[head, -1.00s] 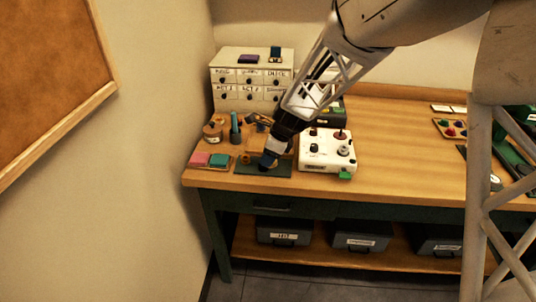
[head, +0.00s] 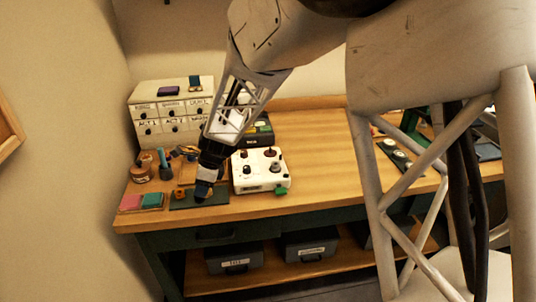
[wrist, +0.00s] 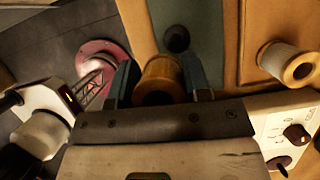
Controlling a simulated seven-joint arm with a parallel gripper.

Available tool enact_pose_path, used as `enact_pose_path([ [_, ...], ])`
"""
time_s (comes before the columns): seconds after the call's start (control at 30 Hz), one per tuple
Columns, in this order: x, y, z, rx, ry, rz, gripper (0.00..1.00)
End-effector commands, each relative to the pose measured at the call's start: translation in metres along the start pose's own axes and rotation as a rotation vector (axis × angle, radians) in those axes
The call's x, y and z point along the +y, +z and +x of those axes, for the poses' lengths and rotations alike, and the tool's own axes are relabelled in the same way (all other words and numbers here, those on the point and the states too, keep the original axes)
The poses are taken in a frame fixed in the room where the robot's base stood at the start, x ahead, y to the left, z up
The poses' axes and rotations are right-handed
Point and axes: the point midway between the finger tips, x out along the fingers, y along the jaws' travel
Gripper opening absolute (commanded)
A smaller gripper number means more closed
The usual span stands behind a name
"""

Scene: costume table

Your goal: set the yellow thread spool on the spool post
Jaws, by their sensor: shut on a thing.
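My gripper (wrist: 160,84) is shut on the yellow thread spool (wrist: 160,70), which sits between the two fingers with its dark end hole towards the wrist camera. In the head view my gripper (head: 203,192) points down over the dark green mat (head: 218,199) near the table's front edge, and the spool is hard to make out there. In the wrist view a dark round piece (wrist: 176,38) shows on the green mat, just beyond the spool. I cannot tell whether it is the spool post, or whether the spool touches the mat.
A white box with knobs (head: 260,172) stands close to the right of my gripper. A pale spool with orange-tan ends (wrist: 290,64) lies near in the wrist view. Pink and teal pads (head: 141,202) lie to the left.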

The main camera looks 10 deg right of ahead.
Motion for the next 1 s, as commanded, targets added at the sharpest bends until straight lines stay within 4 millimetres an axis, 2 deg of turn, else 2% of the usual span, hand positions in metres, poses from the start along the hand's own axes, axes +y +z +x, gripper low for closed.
enact_pose_path([
  [0.63, -0.006, -0.003, -0.003, -0.001, -0.004, 0.008, 0.2],
  [0.87, -0.03, -0.017, -0.016, -0.001, -0.02, 0.047, 0.2],
  [1.0, -0.055, -0.033, -0.031, -0.002, -0.037, 0.088, 0.2],
])
